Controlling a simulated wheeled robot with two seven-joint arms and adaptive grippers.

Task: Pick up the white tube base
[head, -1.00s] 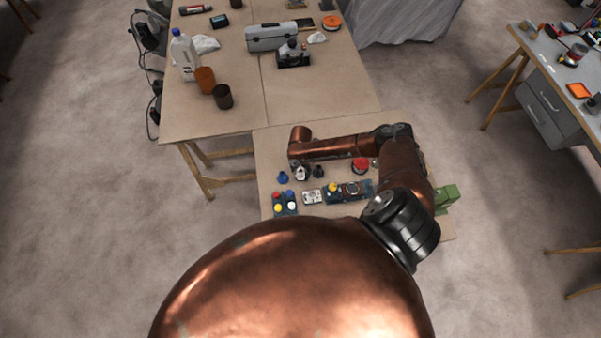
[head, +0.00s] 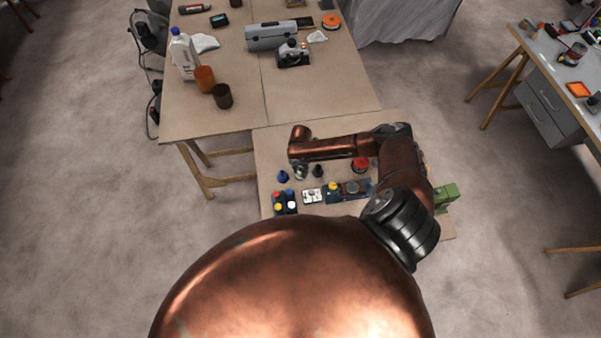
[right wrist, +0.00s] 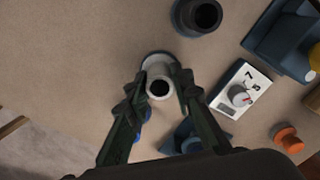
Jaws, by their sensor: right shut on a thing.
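The white tube base (right wrist: 157,69) stands on the small table, a round flange with a short neck and a dark hole. In the right wrist view my right gripper (right wrist: 158,92) is shut on its neck, with a finger on either side. In the head view the white tube base (head: 301,175) shows small below my right gripper (head: 299,167), partly covered by it. Whether it is clear of the table I cannot tell. My left gripper is not in view.
A dark tube base (right wrist: 198,16) and a blue one (head: 283,177) stand close by. A white dial box (right wrist: 239,91), an orange knob (right wrist: 288,138), a blue button block (head: 285,203) and a red-topped part (head: 360,165) are near.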

